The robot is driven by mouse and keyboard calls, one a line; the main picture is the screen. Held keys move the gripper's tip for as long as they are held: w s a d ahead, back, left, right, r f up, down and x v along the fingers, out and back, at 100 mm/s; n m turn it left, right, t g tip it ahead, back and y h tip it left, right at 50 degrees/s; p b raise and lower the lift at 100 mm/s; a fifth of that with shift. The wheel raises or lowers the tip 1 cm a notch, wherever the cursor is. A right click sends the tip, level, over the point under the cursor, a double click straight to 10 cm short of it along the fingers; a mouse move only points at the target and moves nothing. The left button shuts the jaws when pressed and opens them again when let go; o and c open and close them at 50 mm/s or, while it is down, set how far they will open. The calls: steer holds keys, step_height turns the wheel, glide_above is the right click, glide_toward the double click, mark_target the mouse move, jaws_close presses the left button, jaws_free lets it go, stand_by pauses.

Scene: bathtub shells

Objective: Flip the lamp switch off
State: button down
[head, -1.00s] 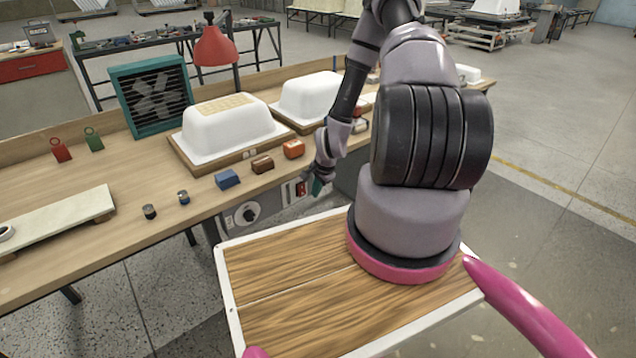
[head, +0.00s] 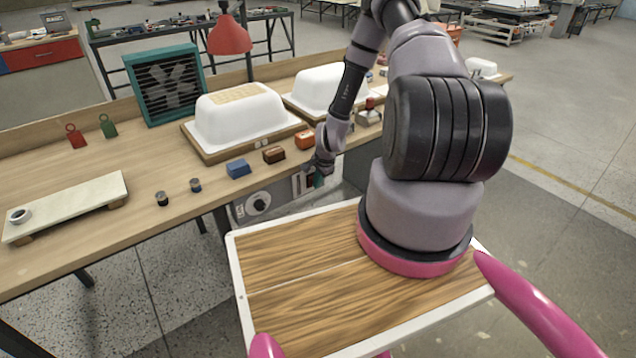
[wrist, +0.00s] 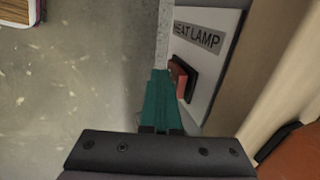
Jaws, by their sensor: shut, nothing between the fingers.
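The lamp switch (wrist: 181,79) is a red rocker in a dark frame on a pale panel marked "HEAT LAMP" in the wrist view. My gripper (wrist: 161,75) has teal fingers, shut and empty, just left of the red rocker; I cannot tell whether they touch it. In the head view my gripper (head: 319,181) is at the panel (head: 278,199) under the bench's front edge, and the arm hides most of the switch. The red lamp (head: 230,38) hangs over the bench; I cannot tell whether it is lit.
The panel also carries a round dial (head: 258,203). White tub shells (head: 238,118) stand on the wooden bench (head: 95,200). Blue (head: 238,169), brown and orange blocks lie near its front edge. A teal heater or fan box (head: 165,84) stands behind.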

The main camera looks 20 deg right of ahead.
steer(key=shift+r, duration=0.15)
steer(key=shift+r, duration=0.7)
steer(key=shift+d, duration=0.1)
